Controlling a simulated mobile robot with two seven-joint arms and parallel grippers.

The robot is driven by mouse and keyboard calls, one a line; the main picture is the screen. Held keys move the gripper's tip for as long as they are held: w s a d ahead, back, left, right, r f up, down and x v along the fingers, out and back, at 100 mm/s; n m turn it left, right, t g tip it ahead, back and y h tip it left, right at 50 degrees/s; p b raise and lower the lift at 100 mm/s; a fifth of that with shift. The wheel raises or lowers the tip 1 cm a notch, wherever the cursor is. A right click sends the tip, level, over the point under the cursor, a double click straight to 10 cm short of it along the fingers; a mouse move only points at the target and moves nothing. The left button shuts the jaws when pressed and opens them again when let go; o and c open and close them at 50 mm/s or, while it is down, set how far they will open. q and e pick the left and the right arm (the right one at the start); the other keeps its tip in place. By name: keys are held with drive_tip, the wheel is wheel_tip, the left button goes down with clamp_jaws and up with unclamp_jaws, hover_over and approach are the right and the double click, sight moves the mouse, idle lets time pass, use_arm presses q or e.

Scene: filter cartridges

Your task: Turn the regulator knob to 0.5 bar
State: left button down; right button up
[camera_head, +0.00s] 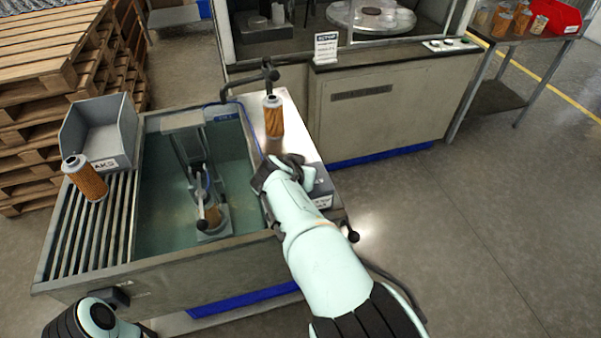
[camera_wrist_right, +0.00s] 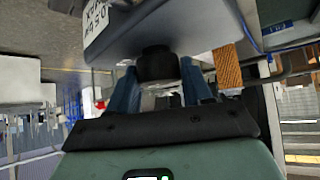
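The regulator is a grey box (camera_head: 318,186) at the right edge of the test tank, mostly behind my right arm in the head view. In the right wrist view its pale face (camera_wrist_right: 130,28) carries a partly cut-off label that seems to read 0.5 bar. The black regulator knob (camera_wrist_right: 158,66) sticks out below it. My right gripper (camera_wrist_right: 158,82) has one finger on each side of the knob, and both fingertips seem to touch it. The knob's pointer and setting are not visible. Only part of my left arm shows at the bottom left; its gripper is out of view.
The water tank (camera_head: 150,258) holds a clamp fixture (camera_head: 214,228). One filter cartridge (camera_head: 274,118) stands on the side shelf, another (camera_head: 86,178) on the slatted rack (camera_head: 62,240) beside a grey bin (camera_head: 118,128). A black-knobbed lever (camera_head: 353,236) sits near my right forearm.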

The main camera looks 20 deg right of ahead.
drive_tip(key=shift+o, duration=1.3)
drive_tip(key=shift+d, duration=0.1)
drive_tip(key=p+v, duration=0.1)
drive_tip(key=v, duration=1.2)
drive_tip(key=shift+p, duration=0.3)
drive_tip(key=shift+r, duration=0.1)
